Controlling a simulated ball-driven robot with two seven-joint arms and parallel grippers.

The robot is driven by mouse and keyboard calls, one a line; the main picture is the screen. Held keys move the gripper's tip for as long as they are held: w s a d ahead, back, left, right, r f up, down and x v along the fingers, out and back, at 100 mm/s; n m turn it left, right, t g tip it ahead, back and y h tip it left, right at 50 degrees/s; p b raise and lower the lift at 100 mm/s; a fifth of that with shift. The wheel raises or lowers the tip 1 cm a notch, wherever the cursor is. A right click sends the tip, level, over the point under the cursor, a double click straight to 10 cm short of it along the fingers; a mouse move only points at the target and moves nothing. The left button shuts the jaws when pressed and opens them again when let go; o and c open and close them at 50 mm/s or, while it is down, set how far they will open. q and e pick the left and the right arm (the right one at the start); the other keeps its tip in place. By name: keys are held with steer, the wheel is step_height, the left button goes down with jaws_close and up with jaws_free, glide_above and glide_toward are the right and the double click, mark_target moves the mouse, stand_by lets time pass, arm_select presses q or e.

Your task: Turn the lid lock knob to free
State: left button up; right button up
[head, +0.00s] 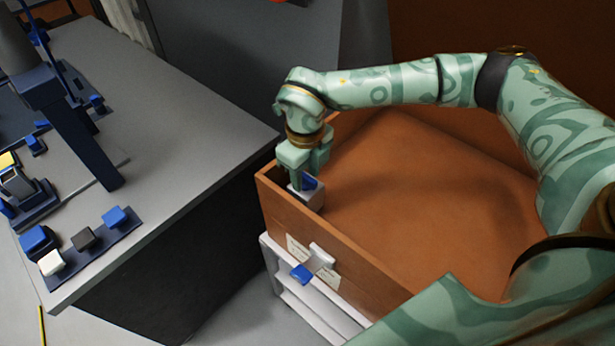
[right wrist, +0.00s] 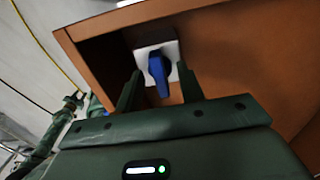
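A blue knob (head: 309,182) on a pale square plate (head: 309,199) sits at the left corner of the brown wooden box (head: 345,262). In the right wrist view the blue knob (right wrist: 158,72) shows on its pale plate (right wrist: 173,48), close to an edge of the brown wood. My right gripper (head: 305,174) is at this knob with its fingers apart. In the right wrist view its fingers (right wrist: 160,84) stand one on each side of the knob, with gaps visible.
A second blue handle (head: 301,273) on a white mount (head: 320,257) is on the box's front, beside a printed label (head: 297,247). A white frame (head: 290,290) is below. At left, a grey bench (head: 190,110) carries blue, grey and white blocks (head: 83,238).

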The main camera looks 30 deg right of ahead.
jaws_close()
steer(key=shift+r+n+p, duration=0.2)
steer(key=shift+n+p, duration=0.55)
steer(key=shift+n, duration=0.35)
steer(key=shift+f+n+p, duration=0.1)
steer(key=shift+n+p, duration=0.3)
steer(key=shift+n, duration=0.6)
steer(key=shift+f, duration=0.15)
steer(key=shift+n, duration=0.3)
